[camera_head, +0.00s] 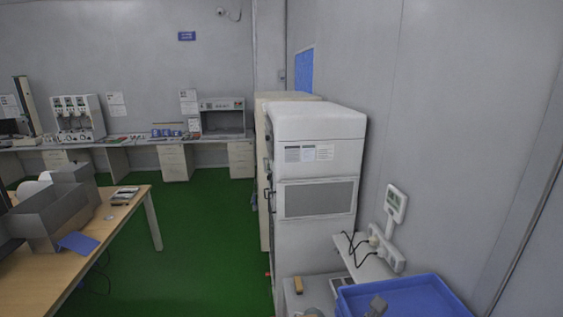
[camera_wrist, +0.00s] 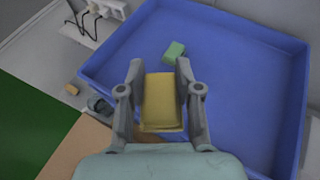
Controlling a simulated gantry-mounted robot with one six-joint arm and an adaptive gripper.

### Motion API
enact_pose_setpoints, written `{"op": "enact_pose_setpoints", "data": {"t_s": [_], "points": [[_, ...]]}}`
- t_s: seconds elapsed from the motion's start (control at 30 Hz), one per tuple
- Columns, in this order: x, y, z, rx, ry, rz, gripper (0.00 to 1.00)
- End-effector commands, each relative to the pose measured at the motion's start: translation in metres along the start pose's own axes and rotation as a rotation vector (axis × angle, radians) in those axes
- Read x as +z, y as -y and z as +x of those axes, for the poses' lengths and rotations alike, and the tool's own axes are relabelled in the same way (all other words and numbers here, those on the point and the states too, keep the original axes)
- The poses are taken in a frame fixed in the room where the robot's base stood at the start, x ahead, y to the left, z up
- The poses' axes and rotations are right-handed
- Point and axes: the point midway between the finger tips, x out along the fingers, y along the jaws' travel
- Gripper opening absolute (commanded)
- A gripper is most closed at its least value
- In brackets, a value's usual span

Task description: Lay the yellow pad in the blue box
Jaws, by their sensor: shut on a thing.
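The yellow pad (camera_wrist: 160,103) is between the two fingers of my gripper (camera_wrist: 158,72) in the wrist view, and the fingers are shut on it. The blue box (camera_wrist: 230,60) is a wide, shallow open tray that fills much of the wrist view. The pad shows over the near left part of the box; I cannot tell its height above the floor of the box. The blue box also shows at the lower right of the head view (camera_head: 425,293).
A green block (camera_wrist: 173,52) lies in the box, ahead of the pad. A small tan block (camera_wrist: 71,89) lies outside the box at left. A power strip with black cables (camera_wrist: 100,10) is beyond the box's far left corner. A tall white cabinet (camera_head: 316,240) stands left of the box.

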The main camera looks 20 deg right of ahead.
Motion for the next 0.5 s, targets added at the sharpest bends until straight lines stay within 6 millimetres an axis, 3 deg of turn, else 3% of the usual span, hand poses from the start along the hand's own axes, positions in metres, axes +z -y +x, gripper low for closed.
{"op": "enact_pose_setpoints", "data": {"t_s": [0.1, 0.2, 0.3, 0.5], "points": [[-0.044, -0.053, -0.051, 0.21, -0.002, -0.088, 0.05], [-0.075, -0.086, -0.096, 0.369, 0.0, -0.153, 0.05], [-0.1, -0.108, -0.135, 0.497, 0.0, -0.206, 0.05], [-0.134, -0.129, -0.194, 0.677, -0.001, -0.28, 0.05]]}}
